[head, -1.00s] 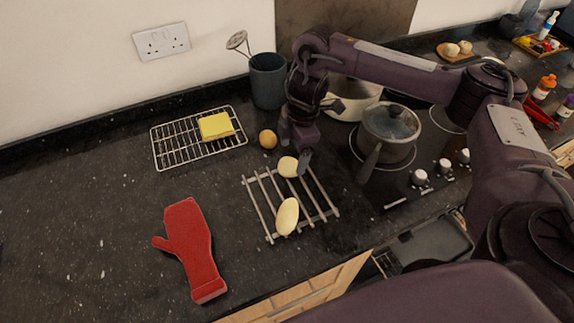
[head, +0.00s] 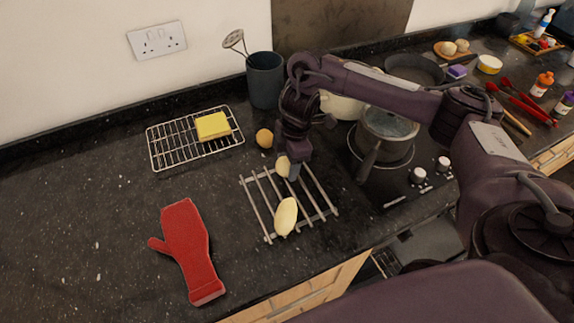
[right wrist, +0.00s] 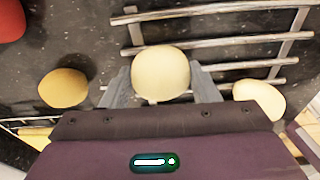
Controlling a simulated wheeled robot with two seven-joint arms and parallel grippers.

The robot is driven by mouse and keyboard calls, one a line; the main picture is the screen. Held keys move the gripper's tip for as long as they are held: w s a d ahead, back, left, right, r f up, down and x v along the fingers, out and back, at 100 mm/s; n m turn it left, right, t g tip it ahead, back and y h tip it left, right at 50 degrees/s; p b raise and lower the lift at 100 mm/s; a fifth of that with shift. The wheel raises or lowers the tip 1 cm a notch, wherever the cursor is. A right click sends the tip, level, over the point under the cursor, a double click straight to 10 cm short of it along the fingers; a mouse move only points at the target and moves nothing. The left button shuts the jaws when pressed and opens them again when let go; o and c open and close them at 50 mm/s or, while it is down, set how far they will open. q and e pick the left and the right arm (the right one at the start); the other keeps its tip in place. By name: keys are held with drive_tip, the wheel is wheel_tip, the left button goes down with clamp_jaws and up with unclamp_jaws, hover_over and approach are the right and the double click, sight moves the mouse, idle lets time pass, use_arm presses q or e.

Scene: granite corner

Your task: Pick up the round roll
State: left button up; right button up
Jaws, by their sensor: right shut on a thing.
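The round roll (head: 283,166) is a small pale bun at the back of the metal slatted rack (head: 247,192). My right gripper (head: 288,171) reaches down over it and hides part of it. In the right wrist view the round roll (right wrist: 160,73) sits between the two grey fingers of my right gripper (right wrist: 162,88), shut on its sides. Whether the roll touches the slats or is just above them is hard to tell. A longer pale roll (head: 286,217) lies on the front of the rack. My left gripper is out of view.
A brownish round item (head: 264,138) lies behind the rack. A wire rack (head: 160,150) with a yellow sponge (head: 213,126) is back left, a red mitt (head: 187,250) front left. A saucepan (head: 388,135) stands right on the hob.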

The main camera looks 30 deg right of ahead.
sight(287, 160)
drive_tip(key=shift+c, duration=0.3)
drive_tip(key=shift+r, duration=0.55)
wheel_tip(287, 160, up, 19)
drive_tip(key=p, duration=0.5)
